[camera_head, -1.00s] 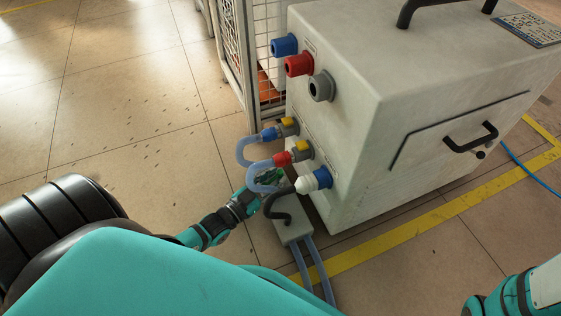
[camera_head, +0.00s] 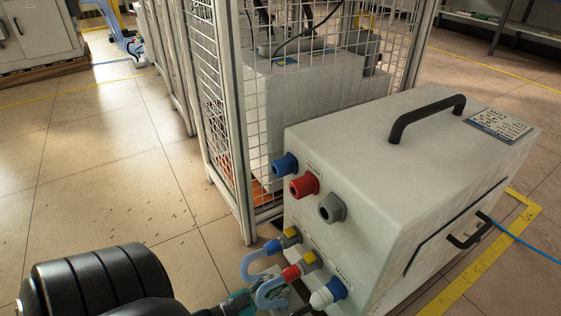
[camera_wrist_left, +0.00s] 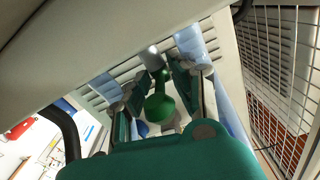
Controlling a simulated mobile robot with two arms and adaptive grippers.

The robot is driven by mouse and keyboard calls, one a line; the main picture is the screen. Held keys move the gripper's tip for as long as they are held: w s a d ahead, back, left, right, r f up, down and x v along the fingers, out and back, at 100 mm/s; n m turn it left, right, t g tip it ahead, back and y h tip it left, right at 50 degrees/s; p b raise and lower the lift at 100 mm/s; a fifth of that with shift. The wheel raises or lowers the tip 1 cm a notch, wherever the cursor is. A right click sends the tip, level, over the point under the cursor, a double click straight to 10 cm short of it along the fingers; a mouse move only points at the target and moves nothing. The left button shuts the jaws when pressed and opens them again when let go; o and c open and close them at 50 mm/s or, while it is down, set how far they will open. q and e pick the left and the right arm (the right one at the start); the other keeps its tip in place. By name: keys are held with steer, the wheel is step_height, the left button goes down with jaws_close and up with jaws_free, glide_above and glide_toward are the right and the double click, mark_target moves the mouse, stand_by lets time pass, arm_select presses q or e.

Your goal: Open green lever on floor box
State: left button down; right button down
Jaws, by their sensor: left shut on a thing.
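The green lever (camera_wrist_left: 161,106) has a rounded knob and shows in the left wrist view between the fingers of my left gripper (camera_wrist_left: 167,84). The gripper is shut on it. In the head view the same gripper (camera_head: 243,301) is at the bottom edge, low beside the hoses of the grey machine, and the lever cannot be made out there. The floor box is mostly below the frame and hidden by hoses and gripper. My right gripper is not in view.
The grey machine (camera_head: 390,165) has a black top handle (camera_head: 425,115) and blue, red and grey connectors on its side. Looped light-blue hoses (camera_head: 262,268) hang close to my left gripper. A mesh cage (camera_head: 225,130) stands behind. Floor at the left is clear.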

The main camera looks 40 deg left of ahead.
arm_select(q)
steer(key=shift+s+f, duration=0.1)
steer(key=c, duration=1.4)
jaws_free()
steer(key=v, duration=1.2)
steer(key=shift+a, duration=0.1)
